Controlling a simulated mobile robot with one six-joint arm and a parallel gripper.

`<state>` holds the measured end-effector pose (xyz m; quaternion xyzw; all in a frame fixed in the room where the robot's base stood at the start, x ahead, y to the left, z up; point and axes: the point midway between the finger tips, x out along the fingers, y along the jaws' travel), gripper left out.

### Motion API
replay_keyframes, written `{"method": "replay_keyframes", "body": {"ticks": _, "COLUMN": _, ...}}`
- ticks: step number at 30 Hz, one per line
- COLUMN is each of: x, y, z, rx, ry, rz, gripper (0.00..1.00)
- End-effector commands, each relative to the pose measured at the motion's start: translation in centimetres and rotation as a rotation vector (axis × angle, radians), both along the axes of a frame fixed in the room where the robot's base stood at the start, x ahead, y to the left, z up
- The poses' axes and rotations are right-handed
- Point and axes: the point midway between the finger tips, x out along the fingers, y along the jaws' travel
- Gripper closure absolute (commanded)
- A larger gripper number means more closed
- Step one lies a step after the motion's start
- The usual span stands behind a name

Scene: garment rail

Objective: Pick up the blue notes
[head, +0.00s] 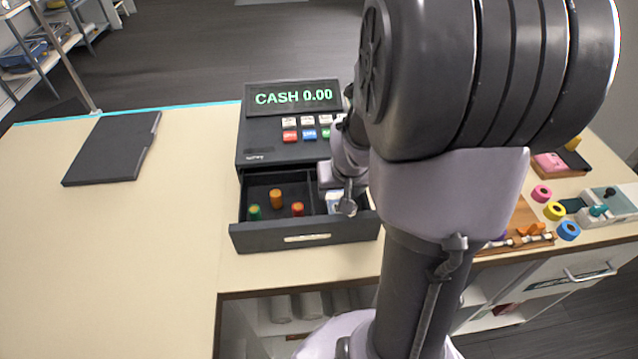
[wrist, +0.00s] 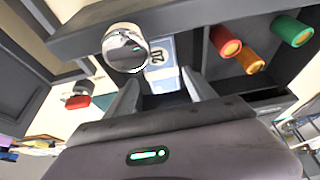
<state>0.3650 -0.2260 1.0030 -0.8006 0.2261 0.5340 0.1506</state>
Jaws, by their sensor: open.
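The blue notes (wrist: 162,50) are a pale blue and white stack in a compartment of the open cash drawer (head: 300,239). In the head view the notes (head: 333,197) show only partly, beside my gripper (head: 341,205). In the wrist view my gripper (wrist: 160,84) is open, with one finger on each side of the notes' near part. Nothing is held. I cannot tell how deep the fingertips are or whether they touch the notes. A round shiny part hides the left of the notes in the wrist view.
Green (head: 255,212), orange (head: 276,198) and red-orange (head: 297,209) rolls stand in the drawer's left compartment. The register (head: 285,150) rises behind, showing CASH 0.00. A dark folder (head: 113,148) lies far left. Coloured rings (head: 555,211) lie at the right.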

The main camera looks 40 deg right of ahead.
Motion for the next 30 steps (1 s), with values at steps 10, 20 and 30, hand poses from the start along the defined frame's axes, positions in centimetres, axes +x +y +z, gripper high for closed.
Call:
{"method": "replay_keyframes", "body": {"ticks": 10, "x": 1.0, "y": -0.5, "z": -3.4, "rx": 0.001, "ry": 0.001, "rz": 0.0, "gripper": 0.36}}
{"method": "replay_keyframes", "body": {"ticks": 20, "x": 1.0, "y": -0.5, "z": -3.3, "rx": 0.001, "ry": 0.001, "rz": 0.0, "gripper": 0.88}}
{"method": "replay_keyframes", "body": {"ticks": 30, "x": 1.1, "y": -0.5, "z": 1.0, "rx": -0.002, "ry": -0.003, "rz": 0.0, "gripper": 0.88}}
